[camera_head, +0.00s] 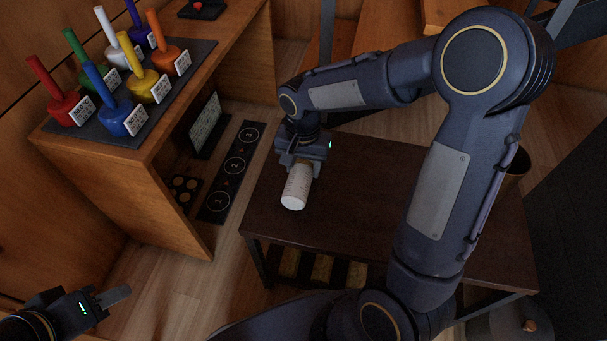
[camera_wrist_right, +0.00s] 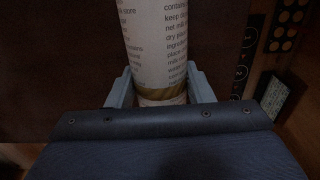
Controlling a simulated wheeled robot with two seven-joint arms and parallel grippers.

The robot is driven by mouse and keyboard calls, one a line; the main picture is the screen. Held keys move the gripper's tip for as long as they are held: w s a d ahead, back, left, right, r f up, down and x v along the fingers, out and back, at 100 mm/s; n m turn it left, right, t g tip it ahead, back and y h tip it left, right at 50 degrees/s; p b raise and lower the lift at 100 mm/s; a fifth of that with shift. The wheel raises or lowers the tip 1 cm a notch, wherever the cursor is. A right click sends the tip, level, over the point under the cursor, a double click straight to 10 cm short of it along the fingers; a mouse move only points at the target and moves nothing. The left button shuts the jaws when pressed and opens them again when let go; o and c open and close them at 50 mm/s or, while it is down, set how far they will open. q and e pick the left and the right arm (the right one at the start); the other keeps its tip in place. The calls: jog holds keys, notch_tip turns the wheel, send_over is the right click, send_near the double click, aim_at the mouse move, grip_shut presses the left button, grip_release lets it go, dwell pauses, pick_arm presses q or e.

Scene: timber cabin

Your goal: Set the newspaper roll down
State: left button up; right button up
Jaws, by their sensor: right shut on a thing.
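The newspaper roll (camera_head: 295,190) is a white printed cylinder with a gold band. My right gripper (camera_head: 301,166) is shut around it over the left part of a dark low table (camera_head: 365,215). In the right wrist view the roll (camera_wrist_right: 158,45) stands out between the two fingers of the gripper (camera_wrist_right: 160,92), which close on it near the gold band. I cannot tell whether the roll touches the tabletop. My left gripper (camera_head: 112,296) is at the lower left, away from the table, with nothing visible in it; its finger gap is unclear.
A wooden counter (camera_head: 180,105) at the left holds a dark mat with several coloured handled stamps. A numbered strip (camera_head: 232,170) lies on the floor between counter and table. A dark brown bin (camera_head: 516,163) stands by the table's right side. Tabletop around the roll is clear.

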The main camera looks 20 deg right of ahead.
jog(key=shift+f+b, duration=0.3)
jog(key=shift+f, duration=1.1)
jog(key=shift+f, duration=0.2)
jog(key=o, duration=1.1)
jog(key=shift+c, duration=0.2)
